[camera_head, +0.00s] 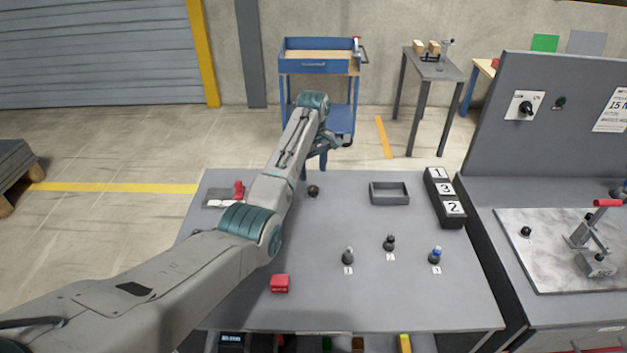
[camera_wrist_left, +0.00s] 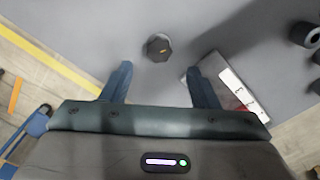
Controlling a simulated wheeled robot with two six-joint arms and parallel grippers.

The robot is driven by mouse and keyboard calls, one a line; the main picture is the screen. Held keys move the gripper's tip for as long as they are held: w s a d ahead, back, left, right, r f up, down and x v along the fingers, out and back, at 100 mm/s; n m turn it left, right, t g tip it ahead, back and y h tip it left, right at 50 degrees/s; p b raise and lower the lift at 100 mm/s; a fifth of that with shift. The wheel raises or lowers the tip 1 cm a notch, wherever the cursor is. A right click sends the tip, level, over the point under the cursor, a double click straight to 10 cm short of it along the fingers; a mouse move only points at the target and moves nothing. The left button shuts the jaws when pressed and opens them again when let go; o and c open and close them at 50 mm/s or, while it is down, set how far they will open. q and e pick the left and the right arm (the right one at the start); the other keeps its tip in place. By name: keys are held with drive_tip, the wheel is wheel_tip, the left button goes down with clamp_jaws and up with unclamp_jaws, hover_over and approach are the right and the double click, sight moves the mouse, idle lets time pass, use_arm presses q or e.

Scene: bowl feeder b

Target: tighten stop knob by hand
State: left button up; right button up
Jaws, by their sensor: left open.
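A small black knob (camera_head: 313,191) stands on the grey table near its far edge. My left gripper (camera_head: 322,160) is at the far edge of the table, close to the knob in the picture. In the wrist view my left gripper (camera_wrist_left: 160,68) has its two blue fingers spread with nothing between them; the knob appears just beyond the fingertips, centred between them. The height gap is hard to tell. My right gripper is not in view.
A grey tray (camera_head: 389,193) and a numbered block (camera_head: 445,198) are to the right. Several small knobbed parts (camera_head: 389,243) and a red block (camera_head: 280,284) stand nearer. A control panel (camera_head: 550,130) rises at right.

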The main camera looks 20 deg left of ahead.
sight(313, 188)
use_arm(q)
drive_tip(key=f, duration=0.4)
drive_tip(key=f+p, duration=0.1)
drive_tip(key=f, duration=0.1)
drive_tip(key=shift+w+a, duration=0.1)
drive_tip(key=shift+w, duration=0.15)
drive_tip(key=shift+s+f, duration=0.15)
drive_tip(key=shift+f, duration=0.15)
drive_tip(key=shift+c, duration=0.2)
drive_tip(key=c, duration=0.9)
